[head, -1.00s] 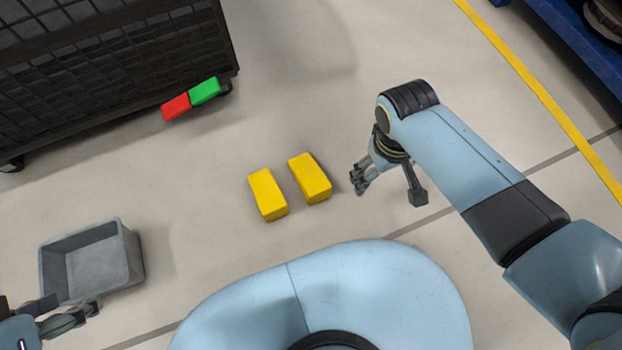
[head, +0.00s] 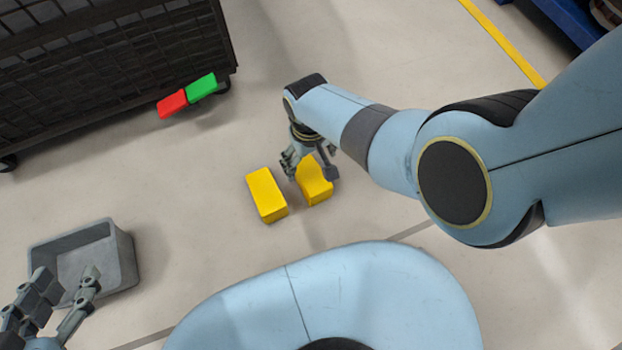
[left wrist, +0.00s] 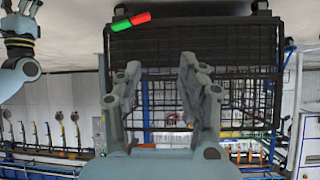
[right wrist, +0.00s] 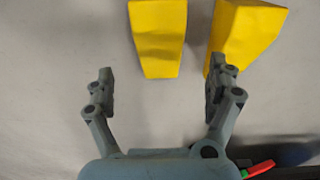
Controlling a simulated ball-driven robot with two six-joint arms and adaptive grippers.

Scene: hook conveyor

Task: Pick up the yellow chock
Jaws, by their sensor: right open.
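Two yellow chocks stand side by side on the floor in the head view, the left one (head: 267,196) fully visible and the right one (head: 316,192) partly hidden by my right gripper (head: 308,166). My right gripper is over the far end of the right chock. In the right wrist view my right gripper (right wrist: 164,84) is open and empty. One chock (right wrist: 158,40) lies ahead between its fingers; the other chock (right wrist: 245,35) is by the right fingertip. My left gripper (head: 67,284) is open and empty; it also shows in the left wrist view (left wrist: 157,80).
A grey bin (head: 122,258) stands on the floor beside my left gripper. A dark mesh cage cart (head: 110,65) is at the upper left, with a red block (head: 171,104) and a green block (head: 202,87) at its lower edge. Floor between cart and chocks is clear.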

